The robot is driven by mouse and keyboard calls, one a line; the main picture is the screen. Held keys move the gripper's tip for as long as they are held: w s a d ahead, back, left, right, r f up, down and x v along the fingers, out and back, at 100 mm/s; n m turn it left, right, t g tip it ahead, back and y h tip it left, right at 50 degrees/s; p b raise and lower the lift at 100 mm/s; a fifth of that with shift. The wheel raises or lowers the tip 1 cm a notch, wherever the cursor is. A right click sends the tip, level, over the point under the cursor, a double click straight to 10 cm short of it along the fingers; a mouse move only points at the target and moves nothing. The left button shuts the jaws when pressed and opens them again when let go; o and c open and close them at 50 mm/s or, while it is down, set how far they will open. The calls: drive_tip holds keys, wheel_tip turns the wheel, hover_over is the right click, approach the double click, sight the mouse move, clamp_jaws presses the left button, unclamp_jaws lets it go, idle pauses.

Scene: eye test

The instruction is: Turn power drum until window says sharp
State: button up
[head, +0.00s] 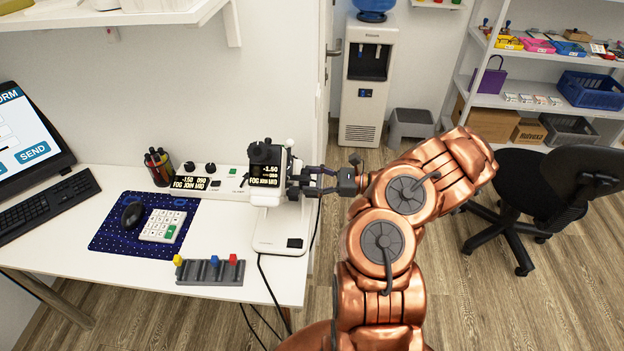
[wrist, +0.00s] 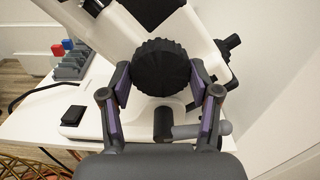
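The power drum, a black ribbed round knob (wrist: 165,67), sits on the side of a white instrument (head: 267,197) on the desk. My gripper (head: 309,182) reaches it from the right. In the wrist view its purple-padded fingers (wrist: 160,85) stand on either side of the drum, close to its rim; I cannot tell whether both pads touch. In the head view the gripper hides the drum. The instrument's dark window (head: 264,176) shows "-1.50" and a lower line that seems to start with "FOG". A display (head: 190,182) on the white box behind shows similar text, with "090".
A blue mat (head: 108,235) holds a mouse and a keypad (head: 162,226). A grey rack (head: 208,273) with yellow, blue and red pieces lies near the front edge. A pen cup (head: 160,168) stands behind. Cables hang off the desk's front right.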

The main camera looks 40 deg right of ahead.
drive_tip(key=shift+o, duration=0.6)
drive_tip(key=shift+d, duration=0.1)
drive_tip(key=v, duration=1.1)
drive_tip(key=shift+s+d, duration=0.3)
